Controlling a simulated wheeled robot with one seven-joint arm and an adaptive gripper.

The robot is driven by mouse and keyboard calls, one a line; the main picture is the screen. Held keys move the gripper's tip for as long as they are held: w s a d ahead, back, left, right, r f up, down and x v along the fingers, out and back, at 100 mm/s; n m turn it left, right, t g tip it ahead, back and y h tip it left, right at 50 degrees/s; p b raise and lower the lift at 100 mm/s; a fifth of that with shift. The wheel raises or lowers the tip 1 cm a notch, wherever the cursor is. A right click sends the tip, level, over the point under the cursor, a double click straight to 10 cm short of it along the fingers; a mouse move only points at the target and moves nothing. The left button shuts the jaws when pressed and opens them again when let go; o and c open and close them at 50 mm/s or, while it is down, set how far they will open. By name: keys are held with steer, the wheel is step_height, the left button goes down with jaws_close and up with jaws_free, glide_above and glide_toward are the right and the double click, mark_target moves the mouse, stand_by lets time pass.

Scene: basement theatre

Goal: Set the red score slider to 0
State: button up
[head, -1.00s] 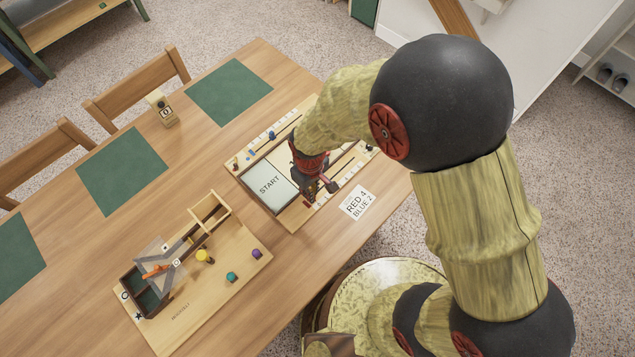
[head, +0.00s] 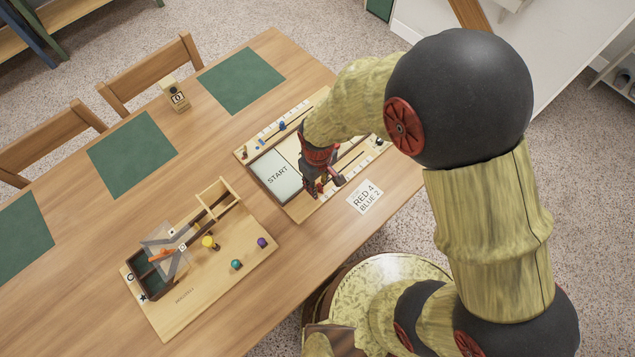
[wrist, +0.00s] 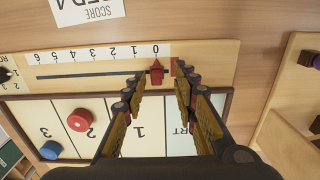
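The red score slider (wrist: 157,70) sits on its dark rail directly below the printed 0 on the number scale (wrist: 95,54) in the wrist view. My gripper (wrist: 159,75) is open, with one finger on each side of the red slider and visible gaps between. In the head view my gripper (head: 322,188) is low over the near edge of the game board (head: 297,212), beside the START panel (head: 278,176). My gripper and arm hide the red slider there.
A score card (head: 364,197) reading RED 4, BLUE 2 lies at the board's near side. A red puck (wrist: 80,120) and a blue puck (wrist: 50,150) lie on the board. Another wooden game (head: 205,265) with coloured pieces is left, with bare table between.

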mark_target(318, 185)
step_height(318, 185, up, 12)
stand_by(0.4)
steer(key=shift+f, duration=0.15)
stand_by(0.3)
steer(key=s+d+r+m+t, duration=0.2)
steer(key=s+d+r+m, duration=0.2)
steer(key=d+r, duration=0.6)
steer(key=s+d+r+m+t, duration=0.3)
steer(key=s+d+r+m, duration=0.1)
steer(key=d+r, duration=0.7)
step_height(318, 185, up, 2)
steer(key=shift+s+m+t, duration=0.3)
steer(key=shift+m, duration=0.2)
stand_by(1.6)
